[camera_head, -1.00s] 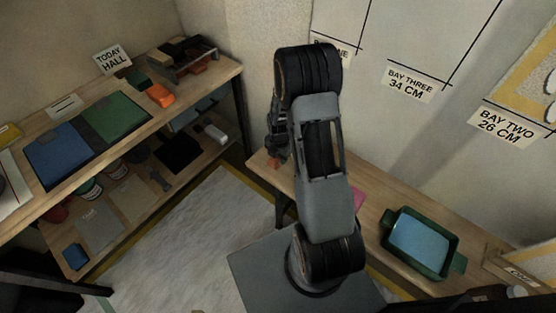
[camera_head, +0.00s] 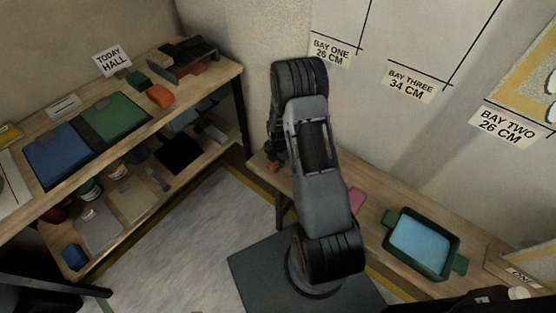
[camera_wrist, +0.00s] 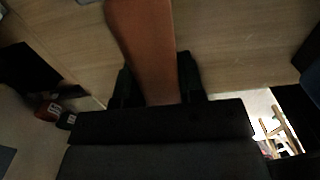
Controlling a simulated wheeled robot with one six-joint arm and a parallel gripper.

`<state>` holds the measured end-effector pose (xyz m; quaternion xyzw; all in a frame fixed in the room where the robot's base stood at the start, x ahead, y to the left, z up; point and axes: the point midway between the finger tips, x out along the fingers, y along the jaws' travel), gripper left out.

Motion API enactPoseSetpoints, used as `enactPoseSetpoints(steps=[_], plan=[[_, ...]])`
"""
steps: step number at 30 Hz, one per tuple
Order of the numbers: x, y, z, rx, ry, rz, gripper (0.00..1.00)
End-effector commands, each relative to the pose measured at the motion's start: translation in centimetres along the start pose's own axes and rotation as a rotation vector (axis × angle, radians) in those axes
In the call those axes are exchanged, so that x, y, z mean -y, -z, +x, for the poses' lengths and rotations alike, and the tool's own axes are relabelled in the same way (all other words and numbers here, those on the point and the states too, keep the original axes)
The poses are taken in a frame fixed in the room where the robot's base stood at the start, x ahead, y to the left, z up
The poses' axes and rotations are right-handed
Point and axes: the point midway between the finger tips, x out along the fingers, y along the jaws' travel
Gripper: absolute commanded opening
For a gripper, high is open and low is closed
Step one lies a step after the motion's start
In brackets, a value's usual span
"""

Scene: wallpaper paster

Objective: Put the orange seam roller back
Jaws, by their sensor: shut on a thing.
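My gripper (camera_wrist: 157,85) is shut on an orange-brown piece (camera_wrist: 146,40), which appears to be the orange seam roller. It extends away from between the two dark fingers, over a pale wooden surface. Its far end is cut off by the top of the wrist view. In the head view my gripper (camera_head: 274,150) is at the left end of the wall bench (camera_head: 372,215), mostly hidden behind my arm. A small orange-red bit (camera_head: 273,167) shows at its tip. I cannot tell whether the piece touches the wood.
A wooden shelf unit (camera_head: 215,82) at left holds a dark rack (camera_head: 180,62), an orange block (camera_head: 160,95), and green (camera_head: 115,115) and blue (camera_head: 55,155) mats. On the bench are a pink piece (camera_head: 357,199) and a green tray (camera_head: 390,243) with a blue inside.

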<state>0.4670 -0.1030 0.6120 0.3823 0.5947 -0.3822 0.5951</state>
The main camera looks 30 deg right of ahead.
Motion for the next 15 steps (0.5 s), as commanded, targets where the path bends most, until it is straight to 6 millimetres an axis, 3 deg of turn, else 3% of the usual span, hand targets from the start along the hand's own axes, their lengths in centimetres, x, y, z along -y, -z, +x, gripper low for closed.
enactPoseSetpoints(steps=[12,13,15], plan=[[0.0,0.0,1.2,0.000,0.000,0.000,0.06],[0.0,0.0,1.2,-0.001,0.001,-0.001,0.36],[0.1,0.1,1.1,-0.001,0.002,-0.001,0.43]])
